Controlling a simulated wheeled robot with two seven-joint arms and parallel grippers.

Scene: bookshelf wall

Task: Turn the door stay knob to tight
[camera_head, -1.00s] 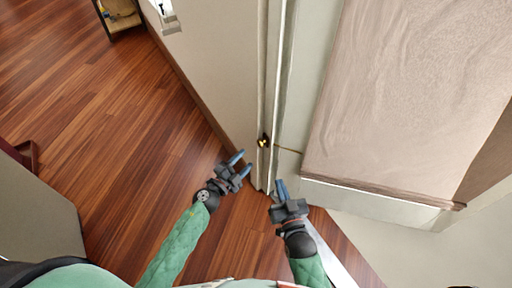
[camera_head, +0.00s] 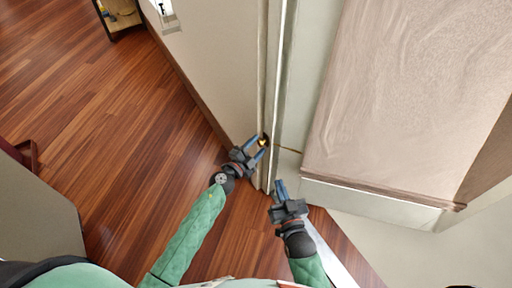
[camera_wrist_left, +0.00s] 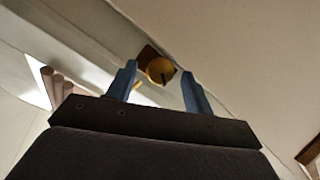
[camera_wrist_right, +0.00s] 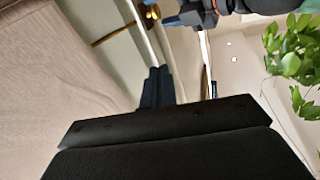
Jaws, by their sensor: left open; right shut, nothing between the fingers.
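The door stay knob (camera_head: 263,141) is a small round yellow knob on a dark plate at the door's edge. In the left wrist view the knob (camera_wrist_left: 159,70) shows beyond and between the fingertips, with a dark pointer mark on its face. My left gripper (camera_head: 258,142) is open, its two blue fingers at either side of the knob; I cannot tell whether they touch it. My right gripper (camera_head: 280,188) is shut and empty, below and right of the knob. In the right wrist view the knob (camera_wrist_right: 152,14) is at the top, close to the left gripper's fingers.
A pale wall (camera_head: 222,70) runs left of the door edge. A large beige panel (camera_head: 400,90) stands to the right. The wooden floor (camera_head: 110,130) is open at left. A green plant (camera_wrist_right: 292,50) shows in the right wrist view.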

